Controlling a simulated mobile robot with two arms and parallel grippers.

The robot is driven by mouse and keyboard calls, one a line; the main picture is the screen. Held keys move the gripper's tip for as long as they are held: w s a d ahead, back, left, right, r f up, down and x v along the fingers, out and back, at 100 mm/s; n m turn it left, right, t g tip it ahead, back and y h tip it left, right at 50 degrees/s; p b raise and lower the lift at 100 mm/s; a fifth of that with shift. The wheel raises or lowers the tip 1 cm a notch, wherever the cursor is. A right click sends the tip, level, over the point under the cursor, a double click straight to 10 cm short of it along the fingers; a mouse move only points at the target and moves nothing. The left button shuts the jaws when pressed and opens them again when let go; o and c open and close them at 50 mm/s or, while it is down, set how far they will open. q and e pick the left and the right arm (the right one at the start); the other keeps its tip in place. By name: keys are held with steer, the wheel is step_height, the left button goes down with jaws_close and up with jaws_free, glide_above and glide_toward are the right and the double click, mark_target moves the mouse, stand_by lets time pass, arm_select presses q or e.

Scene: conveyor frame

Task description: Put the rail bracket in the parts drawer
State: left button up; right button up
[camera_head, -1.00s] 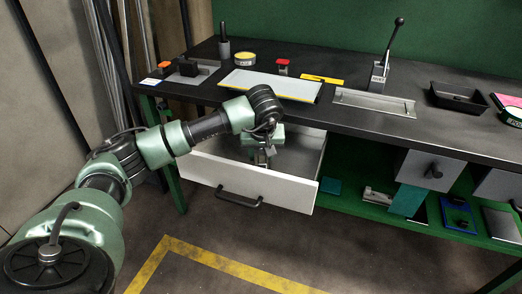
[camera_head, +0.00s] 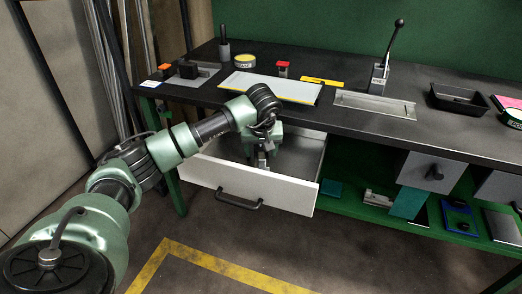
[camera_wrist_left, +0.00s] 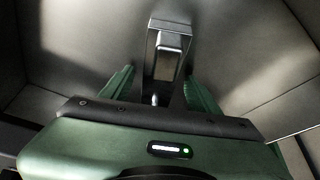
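The parts drawer (camera_head: 235,187) is pulled out under the left part of the bench. My left gripper (camera_head: 262,153) is down inside it, pointing at its floor. In the left wrist view, the gripper's green fingers (camera_wrist_left: 160,76) stand apart. The grey metal rail bracket (camera_wrist_left: 167,58) is between and beyond them, with a visible gap at its left side. The bracket appears to rest on the drawer floor. In the head view the gripper mostly hides it. My right gripper is out of view.
The drawer front has a dark handle (camera_head: 239,200). The bench top (camera_head: 310,112) overhangs the drawer's back. A grey-white panel (camera_head: 270,86), a lever press (camera_head: 380,72) and a black tray (camera_head: 458,98) stand on it. A green shelf (camera_head: 345,206) lies right of the drawer.

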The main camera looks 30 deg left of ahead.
arm_select(q)
steer(key=shift+r, duration=0.15)
steer(key=p+v, duration=0.1)
steer(key=v, duration=1)
steer(key=shift+r+p, duration=0.2)
steer(key=shift+p, duration=0.2)
steer(key=shift+s+r, duration=0.15)
steer(key=shift+r, duration=0.1)
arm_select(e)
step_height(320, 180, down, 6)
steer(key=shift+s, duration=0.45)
